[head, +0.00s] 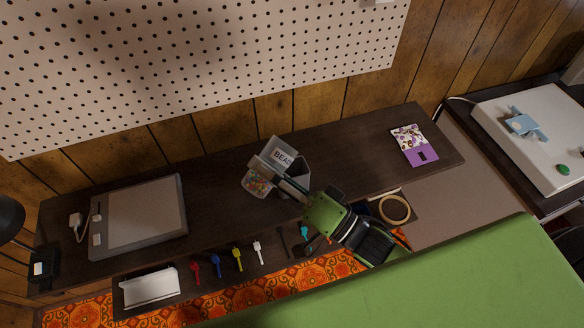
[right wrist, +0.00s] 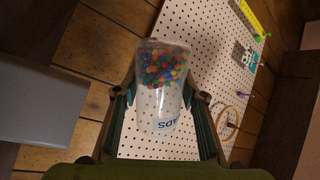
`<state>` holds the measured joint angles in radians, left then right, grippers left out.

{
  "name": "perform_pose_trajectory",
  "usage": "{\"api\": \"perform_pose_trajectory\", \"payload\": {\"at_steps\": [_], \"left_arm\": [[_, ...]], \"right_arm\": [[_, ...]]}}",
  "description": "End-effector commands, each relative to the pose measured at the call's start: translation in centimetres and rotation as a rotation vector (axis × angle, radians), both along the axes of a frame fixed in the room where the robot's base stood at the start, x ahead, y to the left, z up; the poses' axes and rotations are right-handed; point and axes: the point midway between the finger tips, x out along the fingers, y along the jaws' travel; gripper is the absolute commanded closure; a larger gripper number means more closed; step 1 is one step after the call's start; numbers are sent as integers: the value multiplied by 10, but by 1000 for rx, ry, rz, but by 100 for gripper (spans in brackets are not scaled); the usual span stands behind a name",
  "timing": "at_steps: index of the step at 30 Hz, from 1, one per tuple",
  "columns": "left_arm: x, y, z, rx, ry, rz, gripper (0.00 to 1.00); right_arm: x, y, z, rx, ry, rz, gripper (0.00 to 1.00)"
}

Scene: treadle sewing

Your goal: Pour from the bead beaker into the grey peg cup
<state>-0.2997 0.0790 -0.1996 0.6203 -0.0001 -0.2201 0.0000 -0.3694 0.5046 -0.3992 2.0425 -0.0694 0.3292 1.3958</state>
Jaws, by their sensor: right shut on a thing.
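The bead beaker (head: 258,183) is a clear cup with multicoloured beads at its lower-left end in the head view and a "BEADS" label toward its upper right, partly covered by a finger. My right gripper (head: 279,174) is shut on the beaker's middle, over the dark bench. The right wrist view also shows the beaker (right wrist: 160,95) between my two fingers, with the beads gathered at the far end and the label upside down near the palm. My left gripper is not in view.
A white pegboard (head: 200,65) hangs on the wood-panelled wall behind the dark bench (head: 345,150). A grey flat device (head: 140,215) lies at left, a purple patterned packet (head: 414,145) at right. Small coloured tools, including a yellow one (head: 238,258), and a wooden hoop (head: 394,209) lie in front.

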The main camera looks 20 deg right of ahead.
Motion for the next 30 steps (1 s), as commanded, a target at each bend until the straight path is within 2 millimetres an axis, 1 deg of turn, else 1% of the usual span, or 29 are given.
{"api": "perform_pose_trajectory", "payload": {"at_steps": [3,6,11,16,27,30], "left_arm": [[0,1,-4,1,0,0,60],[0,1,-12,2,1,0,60],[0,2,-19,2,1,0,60],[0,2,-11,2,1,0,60],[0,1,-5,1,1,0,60],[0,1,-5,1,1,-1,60]], "right_arm": [[0,0,2,53,29,-1,84],[0,0,-3,96,57,-2,84],[0,0,-4,165,96,-1,84],[1,-2,-2,238,141,0,84],[3,-5,-9,396,234,-1,84],[4,-6,-10,411,243,0,84]]}}
